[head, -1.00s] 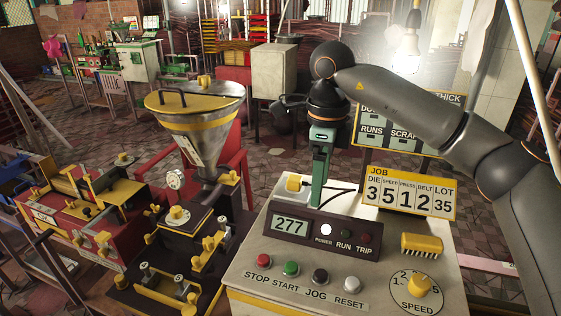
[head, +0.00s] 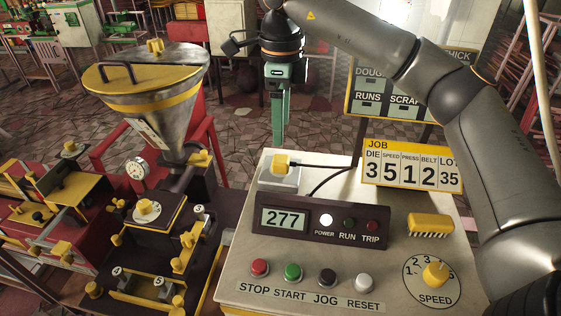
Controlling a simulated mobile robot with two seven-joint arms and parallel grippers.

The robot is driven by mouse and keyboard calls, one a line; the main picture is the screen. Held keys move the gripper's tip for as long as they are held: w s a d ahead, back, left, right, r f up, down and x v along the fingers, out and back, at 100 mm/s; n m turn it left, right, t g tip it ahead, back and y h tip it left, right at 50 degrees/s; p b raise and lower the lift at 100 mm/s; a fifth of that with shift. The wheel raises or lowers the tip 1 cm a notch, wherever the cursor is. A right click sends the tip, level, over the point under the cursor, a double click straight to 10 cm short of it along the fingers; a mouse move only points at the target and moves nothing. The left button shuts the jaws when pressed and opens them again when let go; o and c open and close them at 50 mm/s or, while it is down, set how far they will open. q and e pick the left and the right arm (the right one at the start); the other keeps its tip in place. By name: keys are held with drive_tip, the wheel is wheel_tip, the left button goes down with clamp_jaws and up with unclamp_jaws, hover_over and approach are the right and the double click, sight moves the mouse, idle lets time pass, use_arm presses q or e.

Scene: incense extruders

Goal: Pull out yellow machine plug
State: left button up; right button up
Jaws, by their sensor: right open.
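The yellow plug (head: 281,163) sits in a pale socket block (head: 279,179) at the back left of the control box top. A black cable runs from the plug to the right. My right gripper (head: 278,143), with green fingers pointing down, is open and empty. Its fingertips show just above the plug in the picture, seemingly behind or over it, with no clear contact. The fingers are seen nearly edge-on, so the gap between them is hidden. My left gripper is out of view.
The hopper machine (head: 150,100) stands left.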

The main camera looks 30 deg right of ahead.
sight(281, 158)
wheel_tip(281, 158, down, 9)
drive_tip(key=b, duration=0.6)
drive_tip(key=shift+r, duration=0.1)
idle(1.1)
clamp_jaws()
idle(0.6)
drive_tip(key=shift+w+r+p, duration=0.1)
drive_tip(key=shift+p, duration=0.25)
drive_tip(key=shift+r+p, duration=2.45)
drive_tip(key=shift+r, duration=0.45)
